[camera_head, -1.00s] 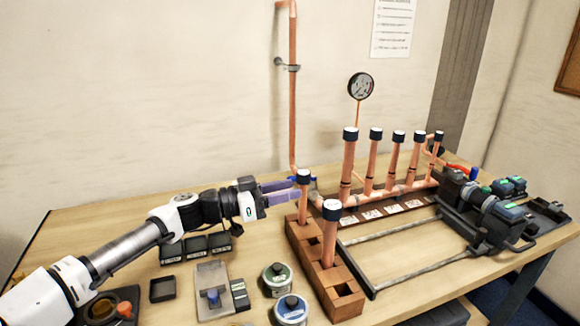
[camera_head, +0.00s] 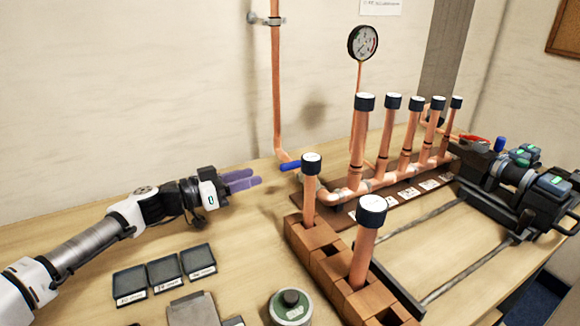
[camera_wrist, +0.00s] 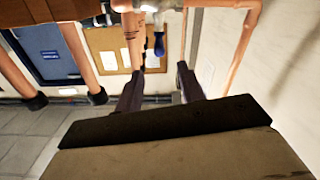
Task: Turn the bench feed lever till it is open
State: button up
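The bench feed lever (camera_head: 290,165) has a blue handle. It sticks out to the left from the copper feed pipe, low near the wall, behind a capped copper piece. It also shows in the wrist view (camera_wrist: 159,44), pointing towards me between the lines of my fingers. My gripper (camera_head: 256,176) has purple fingers and is left of the handle, with a gap between them. In the wrist view my gripper (camera_wrist: 157,75) is open, its two dark fingers apart with nothing between them. The valve body is partly hidden behind the capped piece.
A brick-coloured rack (camera_head: 330,262) with capped copper pieces (camera_head: 309,190) stands just right of the handle. The copper manifold (camera_head: 345,194) with a gauge (camera_head: 363,43) is behind it. Small dark trays (camera_head: 164,271) and a round tin (camera_head: 290,307) are in front. The bench around my gripper is clear.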

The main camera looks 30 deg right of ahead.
aim_at(293, 164)
jog(key=d+p, duration=0.1)
jog(key=d, duration=0.3)
jog(key=d+p, duration=0.1)
jog(key=d, duration=0.7)
jog(key=shift+s+d+r+p, duration=0.1)
jog(key=shift+s+d+p, duration=0.1)
jog(key=shift+s+p, duration=0.15)
grip_shut()
